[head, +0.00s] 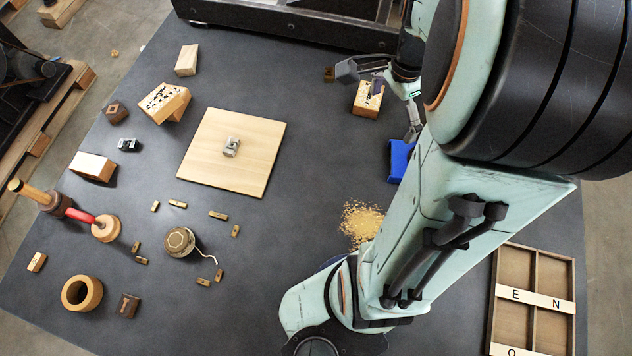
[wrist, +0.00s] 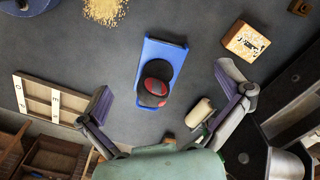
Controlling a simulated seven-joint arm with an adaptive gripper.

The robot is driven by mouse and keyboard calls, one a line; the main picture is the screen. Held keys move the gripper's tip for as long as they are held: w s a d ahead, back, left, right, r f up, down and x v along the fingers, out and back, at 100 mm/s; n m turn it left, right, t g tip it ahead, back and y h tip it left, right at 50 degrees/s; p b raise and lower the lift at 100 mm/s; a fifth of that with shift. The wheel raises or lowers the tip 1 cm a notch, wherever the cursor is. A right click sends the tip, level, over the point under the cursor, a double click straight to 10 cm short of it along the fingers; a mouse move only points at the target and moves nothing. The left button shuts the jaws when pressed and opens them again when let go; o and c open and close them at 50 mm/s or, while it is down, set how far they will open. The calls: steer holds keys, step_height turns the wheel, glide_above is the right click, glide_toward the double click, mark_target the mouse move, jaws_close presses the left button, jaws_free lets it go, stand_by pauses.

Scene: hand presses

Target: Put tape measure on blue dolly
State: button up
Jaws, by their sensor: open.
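The blue dolly (wrist: 168,52) lies on the dark table in the wrist view. In the head view only its left part (head: 400,158) shows, the rest hidden by my arm. A rounded black and red object (wrist: 152,90), which looks like the tape measure, sits on the dolly's lower end in the wrist view and covers it. It is hidden in the head view. My gripper (wrist: 163,82) is open, its fingers spread wide on either side of the dolly and apart from the black and red object. In the head view my gripper (head: 380,102) is above the table by the dolly.
A stamped wooden block (wrist: 246,41) and a pale cylinder (wrist: 200,112) lie right of the dolly. A sawdust pile (head: 360,221), a divided wooden tray (head: 498,290) and a wooden board (head: 215,175) surround the area. A round brass case (head: 180,241) trails a pale strip at left.

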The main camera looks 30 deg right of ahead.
steer(key=s+a+r+n, duration=0.1)
steer(key=s+a+n, duration=0.3)
steer(key=a+n, duration=0.6)
steer(key=s+a+r+n+y, duration=0.1)
steer(key=s+a+n, duration=0.3)
steer(key=a+n, duration=0.5)
steer(key=shift+s+a+r+n, duration=0.2)
steer(key=shift+a+r+n, duration=0.2)
steer(key=shift+r, duration=0.4)
